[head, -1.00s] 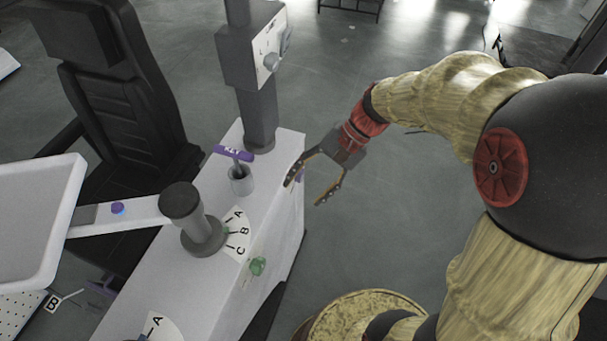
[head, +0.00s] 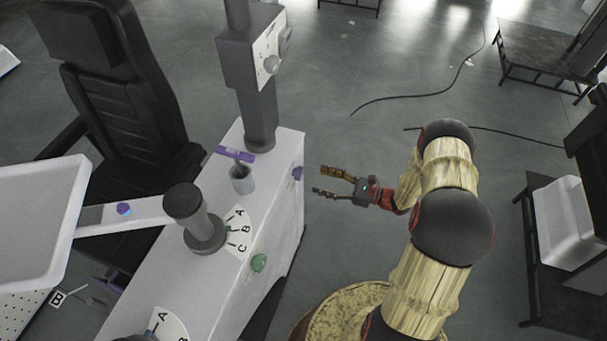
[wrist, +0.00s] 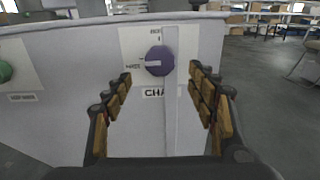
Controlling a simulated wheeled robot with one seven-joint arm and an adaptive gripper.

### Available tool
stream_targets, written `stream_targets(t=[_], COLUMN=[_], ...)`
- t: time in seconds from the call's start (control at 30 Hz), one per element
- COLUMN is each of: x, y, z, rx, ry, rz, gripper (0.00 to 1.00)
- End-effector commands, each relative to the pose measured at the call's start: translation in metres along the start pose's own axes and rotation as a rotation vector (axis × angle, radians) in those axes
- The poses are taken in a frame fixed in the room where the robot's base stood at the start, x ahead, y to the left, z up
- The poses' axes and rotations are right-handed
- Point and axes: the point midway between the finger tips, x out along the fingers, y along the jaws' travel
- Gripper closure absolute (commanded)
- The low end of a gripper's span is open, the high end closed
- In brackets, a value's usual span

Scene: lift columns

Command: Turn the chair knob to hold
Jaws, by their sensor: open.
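The chair knob is a round purple knob (head: 297,173) on the right-hand side face of the white console. In the wrist view the knob (wrist: 159,61) sits on a white plate, its pale mark lying horizontal toward the left. Small labels lie above and left of it, too blurred to read surely; a larger label (wrist: 155,92) below shows "CHA", the rest hidden by a pale vertical strip. My gripper (head: 319,181) is open and empty, its fingers aimed left at the knob, with a gap between. In the wrist view the knob lies between the fingertips (wrist: 160,76).
The white console (head: 190,285) carries a purple key handle (head: 234,154), a grey lever (head: 184,203) and a green knob (head: 259,263). The green knob also shows at the wrist view's left edge (wrist: 5,71). A black chair (head: 120,95) stands behind.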

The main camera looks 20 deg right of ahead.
Motion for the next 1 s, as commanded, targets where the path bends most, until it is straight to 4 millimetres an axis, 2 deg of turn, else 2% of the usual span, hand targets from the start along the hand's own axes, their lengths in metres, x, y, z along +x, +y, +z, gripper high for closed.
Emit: stream_targets(t=[0.5,0.67,0.9,1.0], x=[0.067,0.075,0.075,0.075], y=[0.0,0.0,0.0,0.0], z=[-0.001,0.0,0.0,0.0], rx=[0.0,0.0,0.0,0.0], ry=[-0.001,-0.001,0.0,0.0], rz=[0.001,0.0,-0.001,-0.001], gripper=[0.42,0.42,0.42,0.48])
